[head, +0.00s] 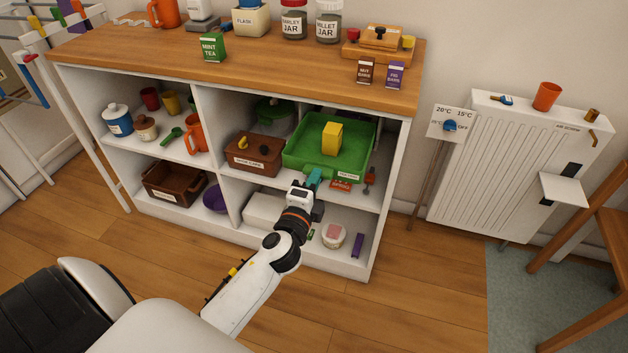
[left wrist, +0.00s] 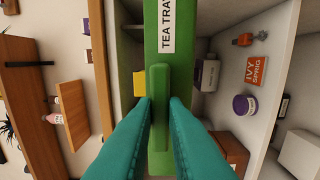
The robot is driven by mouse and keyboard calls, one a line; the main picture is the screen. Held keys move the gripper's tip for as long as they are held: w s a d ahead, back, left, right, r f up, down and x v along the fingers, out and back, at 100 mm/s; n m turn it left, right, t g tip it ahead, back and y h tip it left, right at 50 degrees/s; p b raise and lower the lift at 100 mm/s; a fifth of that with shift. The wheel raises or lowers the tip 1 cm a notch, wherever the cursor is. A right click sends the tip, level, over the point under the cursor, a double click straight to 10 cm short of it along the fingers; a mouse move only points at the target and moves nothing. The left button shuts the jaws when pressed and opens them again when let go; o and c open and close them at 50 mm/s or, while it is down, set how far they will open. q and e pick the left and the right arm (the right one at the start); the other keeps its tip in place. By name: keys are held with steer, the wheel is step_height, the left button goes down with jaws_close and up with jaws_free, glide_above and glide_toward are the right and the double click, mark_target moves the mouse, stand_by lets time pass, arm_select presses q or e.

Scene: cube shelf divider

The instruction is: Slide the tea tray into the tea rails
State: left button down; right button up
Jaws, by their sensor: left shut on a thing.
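The green tea tray (head: 298,163) is in the upper right compartment of the white shelf unit, its front near the opening. A yellow box (head: 332,138) stands upright in it. My left gripper (head: 314,178) is at the tray's front. In the left wrist view, its teal fingers (left wrist: 159,108) are shut on the green handle of the tray (left wrist: 151,40), below the TEA TRAY label. I cannot make out the tea rails; the tray and compartment walls may hide them. My right gripper is not in view.
A brown labelled box (head: 254,153) sits close left of the tray, with a green-lidded pot (head: 273,117) behind it. A white heater (head: 520,165) stands right of the shelf.

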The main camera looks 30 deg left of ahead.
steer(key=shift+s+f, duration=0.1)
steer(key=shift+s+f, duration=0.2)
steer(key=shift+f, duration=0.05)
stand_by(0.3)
